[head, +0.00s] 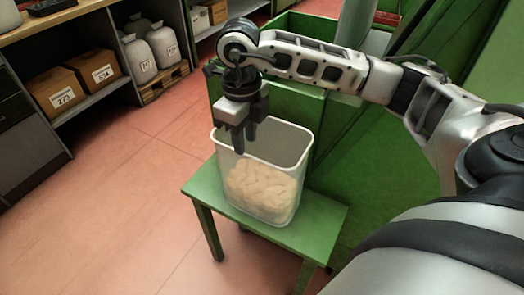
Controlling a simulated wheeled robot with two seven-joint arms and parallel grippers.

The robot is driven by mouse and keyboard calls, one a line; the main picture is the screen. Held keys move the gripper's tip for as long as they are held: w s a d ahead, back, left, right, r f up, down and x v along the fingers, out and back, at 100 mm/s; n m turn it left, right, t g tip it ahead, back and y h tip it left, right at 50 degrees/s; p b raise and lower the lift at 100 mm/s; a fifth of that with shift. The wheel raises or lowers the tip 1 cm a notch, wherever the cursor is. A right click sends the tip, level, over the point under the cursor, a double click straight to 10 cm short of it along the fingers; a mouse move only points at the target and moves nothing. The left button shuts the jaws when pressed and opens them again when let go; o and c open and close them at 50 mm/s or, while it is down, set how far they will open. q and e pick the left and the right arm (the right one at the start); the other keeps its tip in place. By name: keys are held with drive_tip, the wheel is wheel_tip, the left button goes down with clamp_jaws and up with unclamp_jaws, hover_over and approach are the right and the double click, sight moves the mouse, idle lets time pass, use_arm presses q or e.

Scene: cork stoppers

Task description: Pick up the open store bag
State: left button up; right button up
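I cannot pick out a bag that is clearly open. Two grey sacks with labels, one (139,58) beside another (164,45), stand upright on a low wooden pallet under the shelf at the upper left; their tops look gathered. My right gripper (245,146) points down at the rear left rim of a translucent bin (285,145), far from the sacks. No object shows between its dark fingers, but their gap is too small to judge. My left gripper is out of view.
The bin holds pale beige lumps (262,188) and stands on a green stool (318,212). Cardboard boxes, one (58,92) next to another (97,71), sit on the shelf at left. A green machine (345,135) rises behind the stool. The reddish floor (120,190) at left is clear.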

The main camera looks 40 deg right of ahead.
sight(262, 171)
wheel_tip(262, 171, down, 9)
drive_tip(key=shift+w+d+p, duration=0.15)
drive_tip(key=shift+p, duration=0.25)
clamp_jaws()
drive_tip(key=shift+r, duration=0.15)
idle(1.3)
